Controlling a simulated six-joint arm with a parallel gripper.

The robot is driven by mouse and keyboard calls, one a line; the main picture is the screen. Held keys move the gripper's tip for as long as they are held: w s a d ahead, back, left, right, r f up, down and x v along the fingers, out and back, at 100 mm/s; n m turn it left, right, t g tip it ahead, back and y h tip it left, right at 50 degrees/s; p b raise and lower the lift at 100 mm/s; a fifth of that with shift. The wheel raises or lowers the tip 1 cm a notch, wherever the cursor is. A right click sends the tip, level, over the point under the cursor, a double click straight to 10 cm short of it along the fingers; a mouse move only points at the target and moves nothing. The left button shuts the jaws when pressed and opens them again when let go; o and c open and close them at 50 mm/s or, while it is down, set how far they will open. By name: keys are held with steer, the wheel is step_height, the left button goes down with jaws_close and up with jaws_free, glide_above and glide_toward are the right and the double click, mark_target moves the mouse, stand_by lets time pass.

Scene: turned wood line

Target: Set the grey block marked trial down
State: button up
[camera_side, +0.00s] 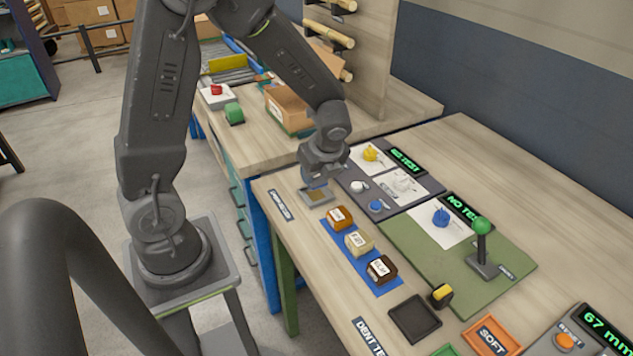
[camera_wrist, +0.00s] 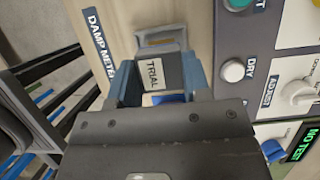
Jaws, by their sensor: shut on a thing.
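My gripper (camera_wrist: 158,80) is shut on the grey block marked TRIAL (camera_wrist: 153,70), with a blue finger on each side of it. In the side view my gripper (camera_side: 319,180) hangs low over the near left end of the bench, and the block is mostly hidden there. A shallow grey holder with a brown pad (camera_side: 317,196) lies beneath the gripper. The holder also shows just beyond the block in the wrist view (camera_wrist: 160,38). I cannot tell whether the block touches anything below.
A DAMP METER label (camera_side: 280,205) lies left of the holder. Three wood blocks stand on a blue mat (camera_side: 366,268), among them a cream one (camera_side: 358,242). A grey panel with knobs (camera_side: 388,187) lies right. A green mat (camera_side: 425,250) has a green-topped lever (camera_side: 481,228).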

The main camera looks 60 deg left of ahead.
mark_target(316, 183)
steer(key=shift+f, duration=1.7)
steer(key=shift+f, duration=0.1)
steer(key=o, duration=0.9)
steer(key=v, duration=1.1)
steer(key=shift+s+d+r+n+t+h, duration=0.75)
steer(key=shift+s+d+r+n+t, duration=0.35)
steer(key=shift+s+r+n, duration=1.45)
steer(key=shift+s+d+r+n+t+h, duration=0.8)
steer(key=shift+s+d+r+n, duration=0.7)
steer(key=shift+n, duration=1.95)
steer(key=shift+s+d+r+n+t+h, duration=0.85)
steer(key=shift+s+r+n, duration=0.9)
steer(key=shift+s+n, duration=0.95)
